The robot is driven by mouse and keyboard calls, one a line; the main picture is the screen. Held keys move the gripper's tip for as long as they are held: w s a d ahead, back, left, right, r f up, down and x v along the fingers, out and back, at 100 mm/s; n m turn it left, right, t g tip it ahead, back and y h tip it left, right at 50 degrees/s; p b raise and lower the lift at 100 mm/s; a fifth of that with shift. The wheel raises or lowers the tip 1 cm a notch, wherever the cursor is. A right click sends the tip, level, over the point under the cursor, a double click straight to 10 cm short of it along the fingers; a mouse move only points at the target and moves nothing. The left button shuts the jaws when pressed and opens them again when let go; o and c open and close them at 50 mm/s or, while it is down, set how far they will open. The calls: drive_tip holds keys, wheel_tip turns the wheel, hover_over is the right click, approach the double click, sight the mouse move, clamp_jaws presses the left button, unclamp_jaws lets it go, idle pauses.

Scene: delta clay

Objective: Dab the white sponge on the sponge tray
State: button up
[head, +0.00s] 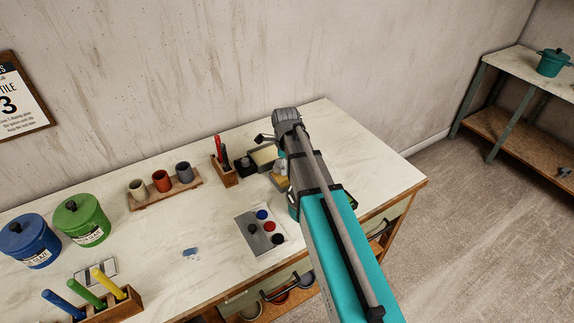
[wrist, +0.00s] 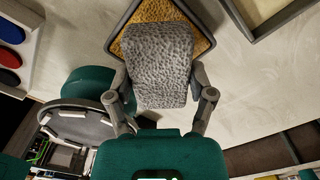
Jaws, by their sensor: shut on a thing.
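The white sponge (wrist: 158,55), a pale grey-white, rough-textured block, is held between the two fingers of my gripper (wrist: 162,82) in the wrist view. Beyond it lies a dark-rimmed tray with a yellow-orange textured surface (wrist: 198,17), which I take to be the sponge tray; the sponge overlaps it in the picture. I cannot tell whether they touch. In the head view, a yellow part of that tray (head: 281,183) shows left of my arm.
A framed pale tray (head: 264,155) lies just behind. A palette with coloured discs (head: 252,219) lies in front on the table. A wooden holder with tools (head: 225,177) and a cup rack (head: 160,197) stand left. The tabletop right of my arm is clear.

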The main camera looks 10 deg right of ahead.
drive_tip(key=shift+r+p, duration=2)
drive_tip(key=shift+r, duration=0.2)
